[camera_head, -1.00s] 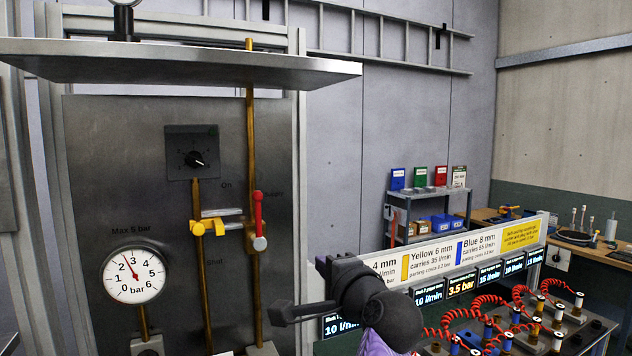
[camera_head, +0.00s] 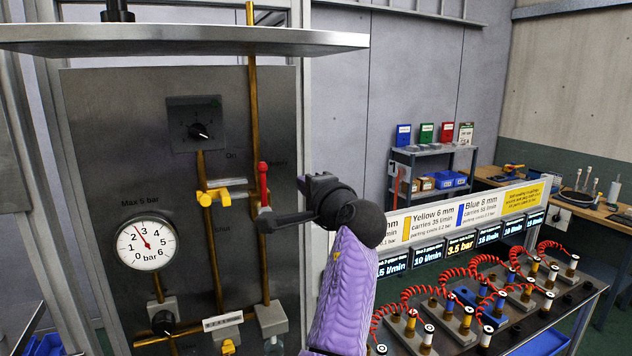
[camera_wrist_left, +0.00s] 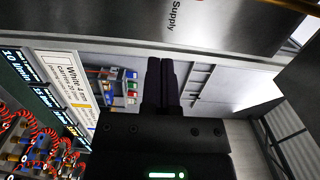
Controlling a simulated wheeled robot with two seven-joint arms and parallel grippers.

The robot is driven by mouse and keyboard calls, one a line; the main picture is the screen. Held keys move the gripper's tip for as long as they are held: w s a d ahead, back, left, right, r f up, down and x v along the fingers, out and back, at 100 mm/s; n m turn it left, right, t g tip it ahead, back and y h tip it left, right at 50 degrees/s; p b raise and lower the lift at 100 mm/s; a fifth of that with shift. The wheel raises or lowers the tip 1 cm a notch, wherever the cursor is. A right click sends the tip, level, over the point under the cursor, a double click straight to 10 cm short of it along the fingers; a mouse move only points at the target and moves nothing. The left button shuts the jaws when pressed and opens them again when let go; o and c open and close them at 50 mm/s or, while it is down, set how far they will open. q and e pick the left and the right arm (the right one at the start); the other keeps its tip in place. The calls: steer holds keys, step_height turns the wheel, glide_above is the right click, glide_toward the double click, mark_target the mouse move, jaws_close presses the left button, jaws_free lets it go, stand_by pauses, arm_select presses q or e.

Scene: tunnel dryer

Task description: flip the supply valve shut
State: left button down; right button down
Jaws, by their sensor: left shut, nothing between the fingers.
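The supply valve's red lever (camera_head: 263,184) stands upright along a brass pipe on the grey panel, beside a partly hidden Supply label. The Supply lettering (camera_wrist_left: 173,15) also shows in the wrist view; the lever does not show there. My left gripper (camera_head: 264,222) is shut and empty, its fingers pointing left across the pipe at the lever's lower end. I cannot tell whether they touch it. They hide the valve's lower part. In the wrist view the shut fingers (camera_wrist_left: 162,82) point away from the camera. My right gripper is not in view.
A yellow-handled valve (camera_head: 213,195) sits on the pipe to the left, near the On lettering. A pressure gauge (camera_head: 146,244) is lower left. A metal shelf (camera_head: 180,40) overhangs the panel. A bench of red coiled hoses (camera_head: 470,320) stands at the right.

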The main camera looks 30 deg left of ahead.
mark_target(263, 190)
arm_select(q)
steer(key=a+p, duration=0.1)
steer(key=a, duration=0.1)
steer(key=s+a+p, duration=0.1)
steer(key=a, duration=0.1)
steer(key=shift+s+a+p, duration=0.1)
steer(key=shift+a+p, duration=0.2)
